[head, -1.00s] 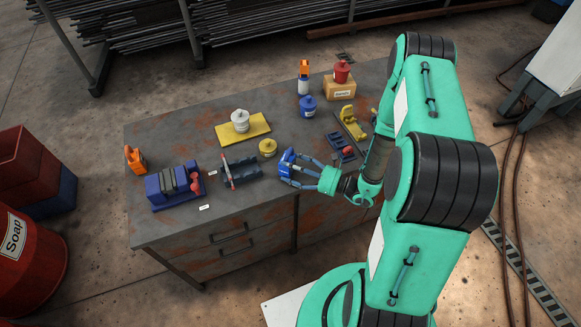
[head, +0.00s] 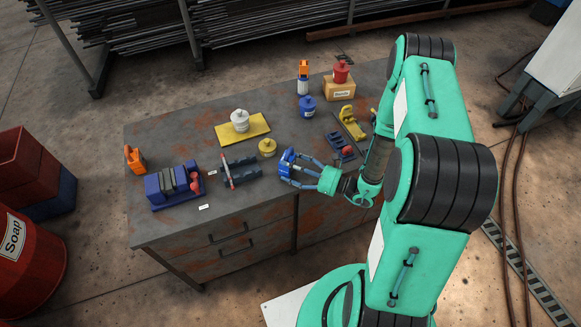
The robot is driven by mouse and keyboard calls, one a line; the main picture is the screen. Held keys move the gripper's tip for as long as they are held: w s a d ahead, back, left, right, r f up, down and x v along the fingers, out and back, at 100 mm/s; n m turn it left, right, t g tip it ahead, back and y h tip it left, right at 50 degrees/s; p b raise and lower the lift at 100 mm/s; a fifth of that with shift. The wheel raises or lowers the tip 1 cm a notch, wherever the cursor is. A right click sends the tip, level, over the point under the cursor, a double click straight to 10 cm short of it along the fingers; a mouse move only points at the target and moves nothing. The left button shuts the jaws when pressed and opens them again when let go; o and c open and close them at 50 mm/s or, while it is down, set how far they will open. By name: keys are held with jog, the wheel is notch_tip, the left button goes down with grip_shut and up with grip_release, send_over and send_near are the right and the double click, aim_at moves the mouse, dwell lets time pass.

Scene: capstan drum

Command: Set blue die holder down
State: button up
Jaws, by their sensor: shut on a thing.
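The blue die holder (head: 286,162) is in the head view, near the front edge of the table, right of the dark grey cradle. My gripper (head: 292,168) comes from the right and is shut on the blue die holder. The view is too coarse to tell whether the holder touches the table top or hangs just above it. The fingers partly hide its right side.
On the workbench (head: 185,230) a dark grey cradle (head: 241,173) and a yellow pot (head: 267,147) stand left of the holder. A blue block machine (head: 173,186) stands farther left. A blue tray (head: 341,146) and a yellow tool (head: 349,122) lie behind my wrist.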

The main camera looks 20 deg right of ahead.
aim_at(291, 171)
jog(key=shift+s+a+f, duration=0.1)
jog(key=shift+s+f, duration=0.05)
jog(key=shift+f, duration=0.5)
jog(key=shift+s+a+f, duration=0.1)
jog(key=shift+f, duration=0.5)
jog(key=o, duration=2)
jog(key=shift+d, duration=0.2)
jog(key=shift+s+d+f+m, duration=0.1)
jog(key=shift+s+d+m, duration=0.2)
jog(key=shift+s+d, duration=0.25)
jog(key=v, duration=0.2)
jog(key=r+v, duration=0.1)
jog(key=v, duration=0.4)
jog(key=shift+s+d+r, duration=0.1)
jog(key=shift+d+r, duration=0.25)
jog(key=shift+d, duration=0.05)
jog(key=shift+s+d+r, duration=0.35)
jog(key=shift+s+d, duration=0.5)
jog(key=shift+s, duration=0.05)
jog(key=shift+r, duration=0.1)
